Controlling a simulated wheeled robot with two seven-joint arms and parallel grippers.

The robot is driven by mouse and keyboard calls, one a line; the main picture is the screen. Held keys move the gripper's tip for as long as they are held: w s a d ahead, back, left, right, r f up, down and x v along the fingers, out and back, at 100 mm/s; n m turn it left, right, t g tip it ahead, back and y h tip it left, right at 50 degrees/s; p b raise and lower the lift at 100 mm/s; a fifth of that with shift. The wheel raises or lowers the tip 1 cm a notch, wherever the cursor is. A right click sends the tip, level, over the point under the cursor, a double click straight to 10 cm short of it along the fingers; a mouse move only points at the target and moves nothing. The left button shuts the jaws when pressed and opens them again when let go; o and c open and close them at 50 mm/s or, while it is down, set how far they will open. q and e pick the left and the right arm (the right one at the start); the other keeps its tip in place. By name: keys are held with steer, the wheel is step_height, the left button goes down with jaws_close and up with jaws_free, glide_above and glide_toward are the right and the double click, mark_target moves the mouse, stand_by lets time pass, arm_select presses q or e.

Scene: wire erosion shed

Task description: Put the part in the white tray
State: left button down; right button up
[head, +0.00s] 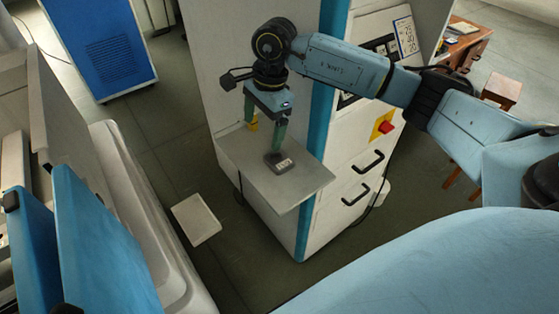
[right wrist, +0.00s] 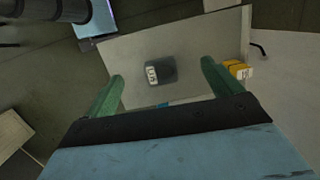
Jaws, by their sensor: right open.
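The part looks like a small dark grey block (head: 279,163) with a white label. It lies on a grey shelf (head: 305,187) that juts from the machine; it also shows in the right wrist view (right wrist: 161,72). My right gripper (head: 265,138) is above the shelf, pointing down, with its green fingers spread and nothing between them. One finger shows close to the block in the head view; in the right wrist view the block appears between the fingers, beyond them. A flat white square (head: 196,220), likely the white tray, is left of the shelf and looks empty. My left gripper is not seen.
The machine front with drawer handles and a red button (head: 385,127) stands right of the shelf. A large white basin (head: 140,200) is at left.

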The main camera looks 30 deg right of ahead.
steer(key=h, duration=0.2)
glide_above(279, 154)
steer(key=s+a, duration=0.1)
steer(key=f, duration=0.4)
steer(key=f+p, duration=0.1)
steer(key=f, duration=0.1)
steer(key=shift+s+d, duration=0.1)
steer(key=shift+s, duration=0.15)
steer(key=f, duration=0.1)
steer(key=f+p, duration=0.1)
steer(key=f, duration=0.3)
steer(key=shift+s+a+f, duration=0.2)
steer(key=shift+s+a, duration=0.05)
steer(key=shift+f, duration=0.4)
steer(key=c, duration=1.4)
steer(key=shift+w+r, duration=0.1)
steer(key=shift+r, duration=0.1)
steer(key=shift+c, duration=0.8)
